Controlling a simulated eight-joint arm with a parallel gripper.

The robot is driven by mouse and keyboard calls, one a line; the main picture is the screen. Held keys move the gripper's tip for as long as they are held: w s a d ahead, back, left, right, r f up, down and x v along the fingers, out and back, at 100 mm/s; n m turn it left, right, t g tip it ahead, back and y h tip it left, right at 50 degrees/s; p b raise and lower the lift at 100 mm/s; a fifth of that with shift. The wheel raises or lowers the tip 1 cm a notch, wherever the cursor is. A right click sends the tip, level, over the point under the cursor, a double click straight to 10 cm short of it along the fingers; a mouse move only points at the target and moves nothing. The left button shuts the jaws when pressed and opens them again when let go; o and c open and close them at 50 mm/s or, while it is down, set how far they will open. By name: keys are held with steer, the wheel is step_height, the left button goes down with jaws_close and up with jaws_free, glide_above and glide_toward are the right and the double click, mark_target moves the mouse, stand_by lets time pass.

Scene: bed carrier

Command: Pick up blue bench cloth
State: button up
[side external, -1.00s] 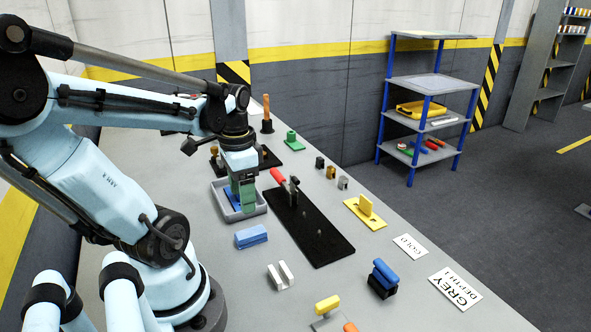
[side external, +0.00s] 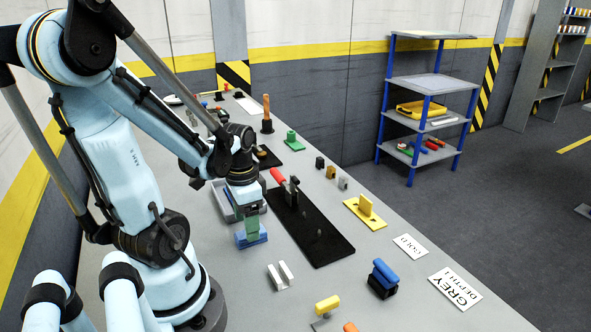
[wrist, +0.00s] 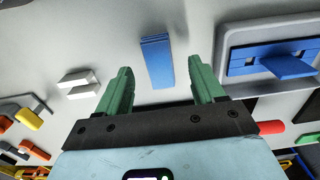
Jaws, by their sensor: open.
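The blue bench cloth (side external: 240,243) lies as a folded flat block on the grey bench, partly hidden by my gripper in the side view. In the wrist view the cloth (wrist: 156,62) shows whole, between and beyond the tips of my two green fingers. My gripper (side external: 250,226) points down over the cloth. In the wrist view its fingers are spread wide with nothing between them. I cannot tell exactly how far the tips are above the cloth.
A grey tray (wrist: 224,68) with a blue handled piece (wrist: 280,60) stands close behind the cloth. A black board (side external: 318,238) with a red-handled tool lies to the right. Bare bench surrounds the cloth's front.

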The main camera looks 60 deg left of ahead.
steer(key=shift+d+f, duration=0.1)
steer(key=shift+f, duration=1.5)
steer(key=c, duration=1.2)
steer(key=shift+r, duration=0.15)
steer(key=shift+r, duration=0.75)
steer(key=r, duration=0.2)
steer(key=shift+d+r, duration=0.35)
steer(key=w+d+r, duration=0.1)
steer(key=d+r, duration=0.5)
steer(key=d, duration=0.5)
steer(key=shift+w+r, duration=0.25)
steer(key=shift+w, duration=0.05)
